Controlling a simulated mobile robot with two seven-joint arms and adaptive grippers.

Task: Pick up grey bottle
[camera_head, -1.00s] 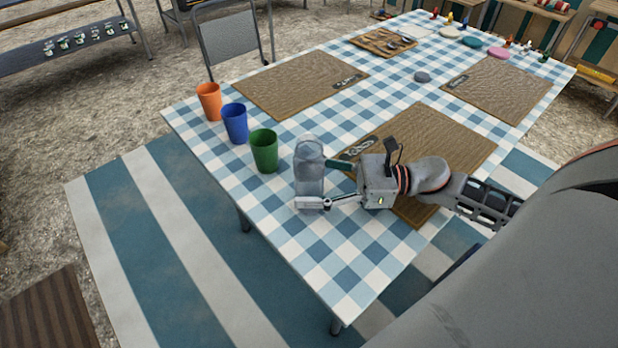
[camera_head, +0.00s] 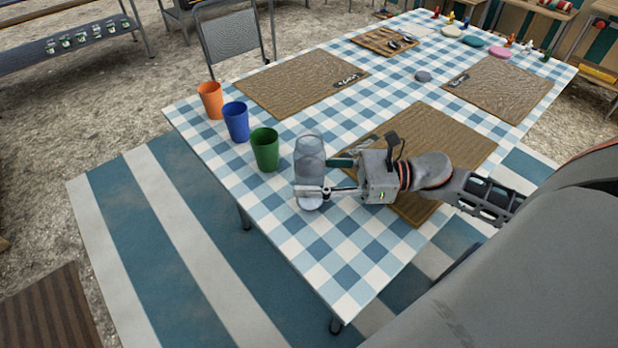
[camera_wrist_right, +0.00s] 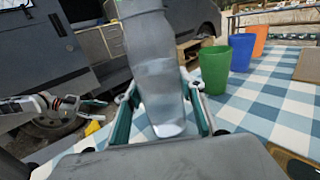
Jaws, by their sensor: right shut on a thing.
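The grey bottle (camera_head: 309,160) is translucent and stands near the left front edge of the checked table, beside the green cup. My right gripper (camera_head: 318,178) is shut on the bottle, with one finger across its near lower side. In the right wrist view the bottle (camera_wrist_right: 157,80) is between the two teal-sided fingers (camera_wrist_right: 160,112) and looks slightly tilted in the picture. I cannot tell whether its base touches the table. My left gripper does not show in the head view.
A green cup (camera_head: 265,150), a blue cup (camera_head: 236,122) and an orange cup (camera_head: 210,100) stand in a row left of the bottle. A brown placemat (camera_head: 450,135) lies under my right arm. The checked tablecloth (camera_head: 340,260) is clear in front.

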